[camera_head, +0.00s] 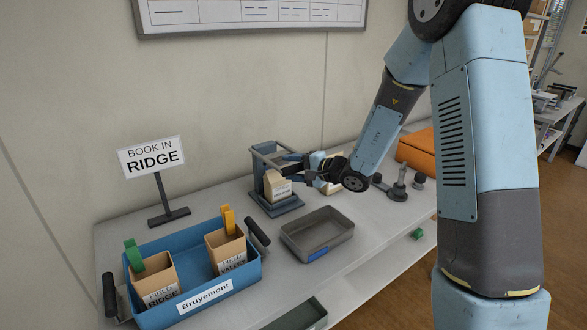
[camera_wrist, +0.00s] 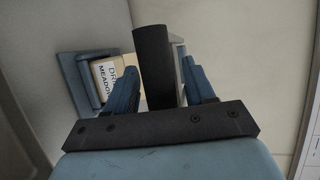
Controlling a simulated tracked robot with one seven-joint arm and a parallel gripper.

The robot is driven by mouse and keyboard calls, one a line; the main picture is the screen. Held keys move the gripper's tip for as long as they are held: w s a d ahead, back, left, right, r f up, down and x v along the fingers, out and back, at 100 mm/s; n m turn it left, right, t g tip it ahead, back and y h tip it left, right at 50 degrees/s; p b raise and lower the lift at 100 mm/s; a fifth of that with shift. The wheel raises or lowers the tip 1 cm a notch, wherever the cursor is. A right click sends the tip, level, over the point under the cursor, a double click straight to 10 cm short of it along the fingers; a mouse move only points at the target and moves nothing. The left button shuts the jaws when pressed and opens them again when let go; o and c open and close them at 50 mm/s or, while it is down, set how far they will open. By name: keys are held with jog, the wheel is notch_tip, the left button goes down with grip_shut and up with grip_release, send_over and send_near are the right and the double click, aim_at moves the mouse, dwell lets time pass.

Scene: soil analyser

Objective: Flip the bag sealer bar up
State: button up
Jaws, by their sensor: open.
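The bag sealer (camera_head: 289,209) is a blue-grey frame standing on the bench in the head view. A brown paper bag (camera_head: 271,183) with a white label stands in it, and it also shows in the wrist view (camera_wrist: 107,76), where the label reads "DRY MEADOW". My gripper (camera_head: 287,164) reaches in from the right at the frame's upper part. In the wrist view my gripper (camera_wrist: 160,68) is open, with a dark bar (camera_wrist: 152,60), apparently the sealer bar, between its blue fingers. I cannot tell whether they touch it.
A blue tray (camera_head: 239,277) labelled "Bruyemont" holds two clipped paper bags at the front left. A grey tray (camera_head: 288,238) lies in front of the sealer. A "RIDGE" sign (camera_head: 152,157) stands behind. An orange case (camera_head: 416,150) is at the right.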

grip_shut()
dwell(0.4)
jog(key=shift+d+r, duration=0.1)
jog(key=shift+r, duration=0.05)
